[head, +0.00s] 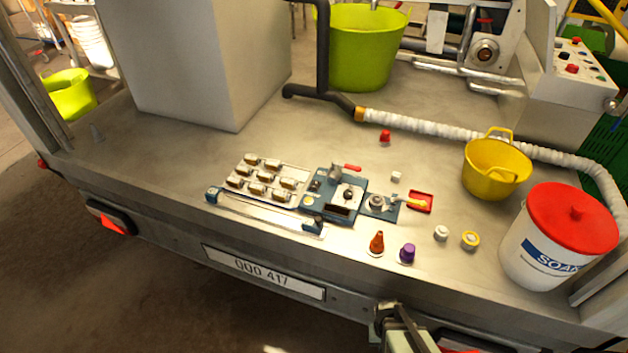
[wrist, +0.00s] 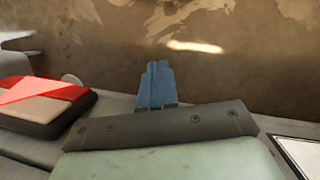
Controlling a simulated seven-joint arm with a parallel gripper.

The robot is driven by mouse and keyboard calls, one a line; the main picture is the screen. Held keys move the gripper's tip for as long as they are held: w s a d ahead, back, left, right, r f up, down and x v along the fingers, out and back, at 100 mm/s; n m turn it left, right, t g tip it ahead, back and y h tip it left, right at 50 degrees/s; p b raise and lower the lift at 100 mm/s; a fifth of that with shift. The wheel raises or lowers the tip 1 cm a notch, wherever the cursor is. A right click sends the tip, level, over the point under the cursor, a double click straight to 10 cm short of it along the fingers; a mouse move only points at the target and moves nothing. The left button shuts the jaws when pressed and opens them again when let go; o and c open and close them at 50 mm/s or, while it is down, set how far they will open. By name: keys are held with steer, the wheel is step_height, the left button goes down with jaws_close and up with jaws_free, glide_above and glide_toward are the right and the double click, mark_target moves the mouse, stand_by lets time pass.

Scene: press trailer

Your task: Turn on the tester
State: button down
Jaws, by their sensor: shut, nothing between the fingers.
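No label marks the tester, and I cannot tell for sure which device it is. A blue device (head: 342,200) with a red lever and a dark slot sits at the middle of the trailer bed in the head view. A smaller blue plate (head: 380,207) with a round metal part and a yellow lever over a red tray (head: 420,202) is at its right. My gripper (head: 388,314) is low at the trailer's rear edge, well apart from both devices. Its blue fingers (wrist: 157,85) are together and empty in the wrist view.
A tray of metal pieces (head: 265,181) and a rail (head: 262,213) lie left of the devices. An orange cone (head: 376,244), a purple knob (head: 407,253) and white and yellow buttons stand in front. A yellow basket (head: 494,172) and white bucket (head: 545,246) stand right.

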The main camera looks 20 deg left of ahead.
steer(key=w+a+r+n+t+y, duration=0.1)
steer(key=w+a+r+n+t, duration=0.15)
steer(key=a, duration=0.75)
steer(key=w+a+r+n+t+y, duration=0.1)
steer(key=w+a+r+t, duration=0.15)
steer(key=a, duration=0.75)
steer(key=w+a+r+n+t, duration=0.1)
steer(key=w+a, duration=0.2)
steer(key=a, duration=0.7)
steer(key=s+a+r+n+t+y, duration=0.1)
steer(key=s+a+r+n, duration=0.2)
steer(key=a+r, duration=0.65)
steer(key=s+a+r+n+t+y, duration=0.2)
steer(key=a+r, duration=0.4)
steer(key=a, duration=0.6)
steer(key=s+a+r+n+t+y, duration=0.1)
steer(key=s+a+r+n, duration=0.2)
steer(key=a+r, duration=0.65)
steer(key=w+r+n+h, duration=0.2)
steer(key=w+r, duration=0.6)
steer(key=w, duration=0.2)
steer(key=w+d+r+g+h, duration=0.1)
steer(key=w+d+r+g, duration=0.3)
steer(key=w+d, duration=0.7)
steer(key=w+d+r+g+h, duration=0.1)
steer(key=w+d+r+g, duration=0.3)
steer(key=w+d, duration=0.8)
steer(key=shift+w+d+r+g, duration=0.35)
steer(key=shift+d+r, duration=0.3)
steer(key=shift+d, duration=0.6)
